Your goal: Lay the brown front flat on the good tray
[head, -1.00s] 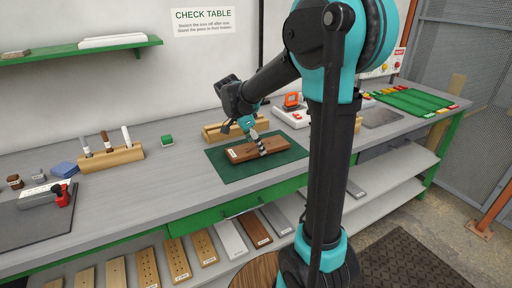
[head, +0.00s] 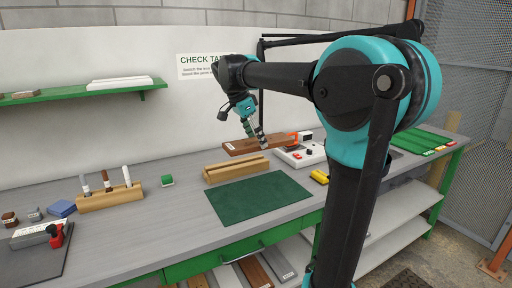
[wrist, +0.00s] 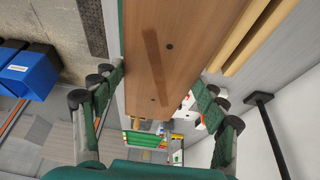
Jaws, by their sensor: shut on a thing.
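The brown front (head: 243,147) is a flat reddish-brown board. In the head view it is in the air, above and behind the green mat, roughly level. My gripper (head: 257,136) is shut on it from above, toward its right part. In the wrist view the front (wrist: 170,60) fills the middle between my fingers and shows two dark holes. A green ribbed tray-like panel (head: 422,143) lies at the bench's right end, partly hidden by my arm. I cannot read which tray is the good one.
The green mat (head: 258,197) is bare. A wooden slotted holder (head: 236,170) stands behind it, beneath the front. A white device (head: 302,156) with an orange part is to its right. A pen rack (head: 110,196) stands left. Yellow pieces (head: 319,177) lie beside the mat.

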